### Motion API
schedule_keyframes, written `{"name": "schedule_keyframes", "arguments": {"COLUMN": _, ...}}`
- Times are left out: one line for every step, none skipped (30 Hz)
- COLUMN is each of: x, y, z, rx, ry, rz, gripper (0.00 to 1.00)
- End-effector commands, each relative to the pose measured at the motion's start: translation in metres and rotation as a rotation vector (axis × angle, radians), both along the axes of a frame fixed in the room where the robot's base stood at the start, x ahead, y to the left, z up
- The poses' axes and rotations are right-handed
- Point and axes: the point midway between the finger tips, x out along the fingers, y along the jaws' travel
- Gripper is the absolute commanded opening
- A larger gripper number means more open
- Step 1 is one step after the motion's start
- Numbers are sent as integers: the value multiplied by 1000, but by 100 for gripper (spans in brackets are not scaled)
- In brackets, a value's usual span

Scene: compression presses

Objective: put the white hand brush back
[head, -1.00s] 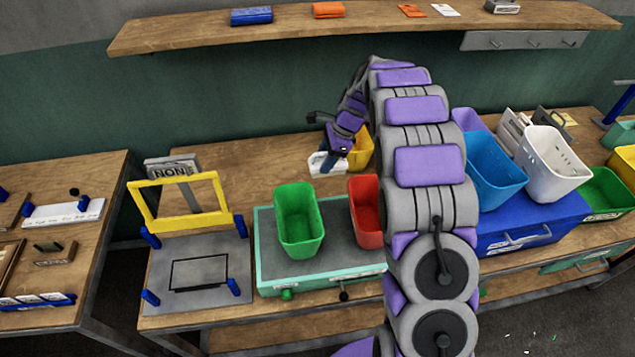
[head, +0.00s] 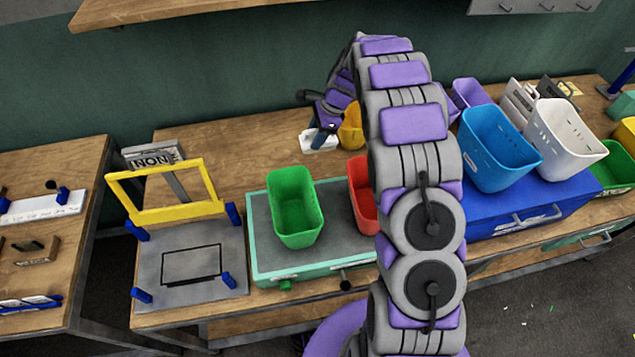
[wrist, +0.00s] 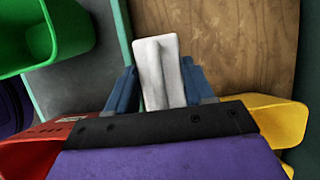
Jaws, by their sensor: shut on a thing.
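The white hand brush (wrist: 158,72) is between the two blue fingers of my gripper (wrist: 160,92) in the wrist view. My gripper is shut on it. In the head view the white hand brush (head: 318,141) shows small at the tip of my gripper (head: 322,124), over the back part of the wooden bench, left of the yellow bin. I cannot tell from these views whether the brush touches the bench top. The brush's bristles are hidden.
A yellow bin (head: 350,128) and a red bin (head: 361,190) stand close to my gripper. A green bin (head: 295,205) stands on the teal-edged box (head: 262,245). Blue and white bins stand right of my arm.

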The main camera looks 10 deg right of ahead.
Motion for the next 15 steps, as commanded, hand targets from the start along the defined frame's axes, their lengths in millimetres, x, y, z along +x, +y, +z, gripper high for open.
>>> {"name": "schedule_keyframes", "arguments": {"x": -1, "y": 0, "z": -17, "rx": 0, "ry": 4, "rz": -1, "gripper": 14}}
{"name": "schedule_keyframes", "arguments": {"x": -1, "y": 0, "z": -22, "rx": 0, "ry": 3, "rz": -1, "gripper": 14}}
{"name": "schedule_keyframes", "arguments": {"x": -1, "y": -1, "z": -32, "rx": -1, "ry": 3, "rz": -1, "gripper": 14}}
{"name": "schedule_keyframes", "arguments": {"x": -1, "y": -1, "z": -39, "rx": 0, "ry": 3, "rz": -2, "gripper": 14}}
{"name": "schedule_keyframes", "arguments": {"x": -1, "y": -1, "z": -45, "rx": 0, "ry": 4, "rz": -2, "gripper": 14}}
{"name": "schedule_keyframes", "arguments": {"x": -1, "y": 0, "z": -51, "rx": 1, "ry": 4, "rz": -2, "gripper": 14}}
{"name": "schedule_keyframes", "arguments": {"x": -2, "y": -1, "z": -57, "rx": 1, "ry": 4, "rz": -2, "gripper": 14}}
{"name": "schedule_keyframes", "arguments": {"x": -2, "y": -1, "z": -63, "rx": 1, "ry": 4, "rz": -2, "gripper": 14}}
{"name": "schedule_keyframes", "arguments": {"x": -1, "y": -1, "z": -68, "rx": 1, "ry": 4, "rz": -2, "gripper": 14}}
{"name": "schedule_keyframes", "arguments": {"x": -1, "y": -1, "z": -70, "rx": 1, "ry": 4, "rz": -2, "gripper": 14}}
{"name": "schedule_keyframes", "arguments": {"x": -1, "y": -1, "z": -73, "rx": 1, "ry": 3, "rz": -1, "gripper": 14}}
{"name": "schedule_keyframes", "arguments": {"x": -1, "y": -1, "z": -76, "rx": 0, "ry": 3, "rz": -2, "gripper": 14}}
{"name": "schedule_keyframes", "arguments": {"x": -1, "y": -1, "z": -79, "rx": 0, "ry": 3, "rz": -1, "gripper": 14}}
{"name": "schedule_keyframes", "arguments": {"x": -1, "y": -1, "z": -82, "rx": 0, "ry": 2, "rz": -1, "gripper": 14}}
{"name": "schedule_keyframes", "arguments": {"x": -1, "y": -1, "z": -87, "rx": 0, "ry": 2, "rz": -1, "gripper": 14}}
